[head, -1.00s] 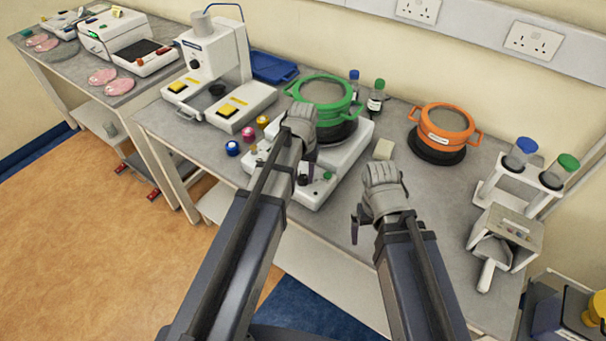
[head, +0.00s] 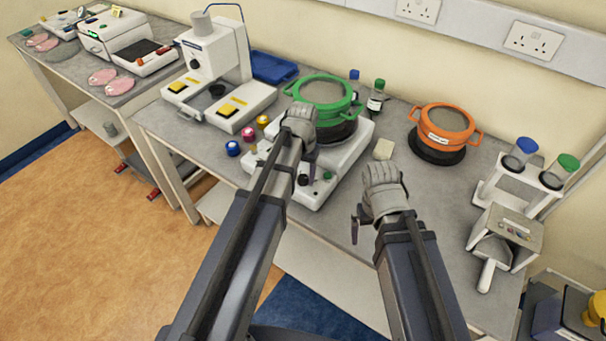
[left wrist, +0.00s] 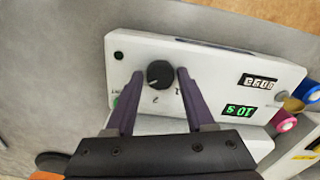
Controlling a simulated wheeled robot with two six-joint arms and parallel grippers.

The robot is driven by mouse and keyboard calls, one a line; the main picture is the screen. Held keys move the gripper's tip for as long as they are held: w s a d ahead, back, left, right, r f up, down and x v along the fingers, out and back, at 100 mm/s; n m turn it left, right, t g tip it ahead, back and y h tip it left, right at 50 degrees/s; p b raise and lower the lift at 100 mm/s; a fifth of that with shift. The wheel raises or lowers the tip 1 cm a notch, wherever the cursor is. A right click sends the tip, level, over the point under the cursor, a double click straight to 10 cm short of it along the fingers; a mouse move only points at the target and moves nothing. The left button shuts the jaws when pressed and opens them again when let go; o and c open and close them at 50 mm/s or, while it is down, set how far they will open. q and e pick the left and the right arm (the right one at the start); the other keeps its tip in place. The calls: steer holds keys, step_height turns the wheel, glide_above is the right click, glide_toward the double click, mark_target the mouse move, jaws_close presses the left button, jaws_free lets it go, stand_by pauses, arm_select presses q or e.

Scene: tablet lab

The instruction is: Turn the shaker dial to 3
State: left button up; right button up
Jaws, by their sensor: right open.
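The white shaker (head: 346,168) stands on the bench with a green-rimmed round vessel (head: 322,92) on top. Its black dial (left wrist: 159,74) is on the front panel, with printed marks around it that I cannot read clearly. In the head view the dial (head: 303,180) is just below my left gripper (head: 307,160). In the left wrist view my left gripper (left wrist: 158,78) is open, its purple fingers on either side of the dial with a small gap at each side. My right gripper (head: 357,222) is open and empty over the bench's front part.
Two small displays (left wrist: 258,82) are on the shaker panel. Coloured caps (head: 247,134) lie left of the shaker. A white microscope-like device (head: 218,60) is behind left.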

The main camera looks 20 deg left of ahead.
mark_target(303, 177)
arm_select(q)
steer(key=shift+o, duration=1.2)
step_height(303, 177, up, 8)
steer(key=p, duration=0.8)
steer(key=shift+f, duration=0.1)
arm_select(e)
step_height(303, 177, up, 8)
arm_select(q)
steer(key=shift+f, duration=0.15)
arm_select(e)
steer(key=shift+f, duration=0.3)
arm_select(q)
step_height(303, 177, down, 8)
steer(key=b, duration=0.8)
steer(key=shift+r, duration=0.2)
arm_select(e)
step_height(303, 177, down, 8)
steer(key=shift+r, duration=0.25)
arm_select(q)
steer(key=shift+r, duration=0.2)
arm_select(e)
steer(key=shift+r, duration=0.15)
